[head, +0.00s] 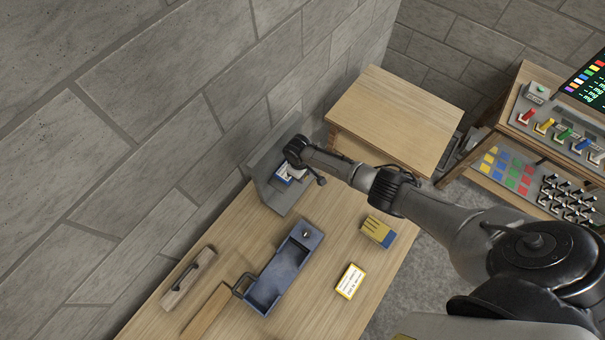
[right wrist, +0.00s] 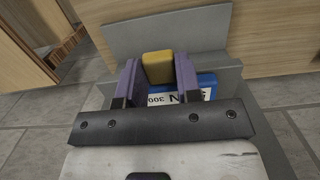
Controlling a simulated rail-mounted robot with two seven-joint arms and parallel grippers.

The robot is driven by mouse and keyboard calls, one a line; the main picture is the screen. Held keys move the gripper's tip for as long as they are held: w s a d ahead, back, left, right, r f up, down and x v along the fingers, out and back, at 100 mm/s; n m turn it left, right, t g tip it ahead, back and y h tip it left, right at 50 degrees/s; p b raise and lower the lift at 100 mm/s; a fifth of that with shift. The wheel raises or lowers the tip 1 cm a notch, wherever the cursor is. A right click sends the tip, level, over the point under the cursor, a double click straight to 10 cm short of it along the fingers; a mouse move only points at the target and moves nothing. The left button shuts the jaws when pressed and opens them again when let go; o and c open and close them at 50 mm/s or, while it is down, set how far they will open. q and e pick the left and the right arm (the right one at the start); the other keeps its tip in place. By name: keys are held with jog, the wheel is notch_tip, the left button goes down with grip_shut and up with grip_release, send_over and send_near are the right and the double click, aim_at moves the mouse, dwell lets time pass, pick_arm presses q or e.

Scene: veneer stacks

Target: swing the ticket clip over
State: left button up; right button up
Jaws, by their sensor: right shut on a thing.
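My right gripper (head: 291,163) is over the grey angled metal holder (head: 266,192) at the table's wall side. In the right wrist view, its two purple fingers (right wrist: 158,82) are shut on a yellow block (right wrist: 157,66), which may be the ticket clip's grip. A blue piece with a white label (right wrist: 190,92) lies in the holder just beneath the fingers. The label reads upside down, with "300" visible. The blue piece also shows under the gripper in the head view (head: 283,181). The fingers hide part of it, and the clip's hinge cannot be made out.
The wooden table (head: 225,235) also holds a blue-grey tray (head: 262,298), a yellow-and-blue box (head: 379,231), a yellow-edged card (head: 350,281) and a wooden block with a handle (head: 187,278). The block wall (head: 150,110) is close behind. A wooden cabinet (head: 395,115) stands beyond.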

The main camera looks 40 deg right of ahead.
jog(key=o, duration=0.9)
jog(key=shift+r, duration=0.1)
jog(key=r, duration=0.4)
jog(key=w+r, duration=0.1)
jog(key=r, duration=0.8)
jog(key=shift+w+a+r, duration=0.15)
jog(key=shift+r, duration=0.1)
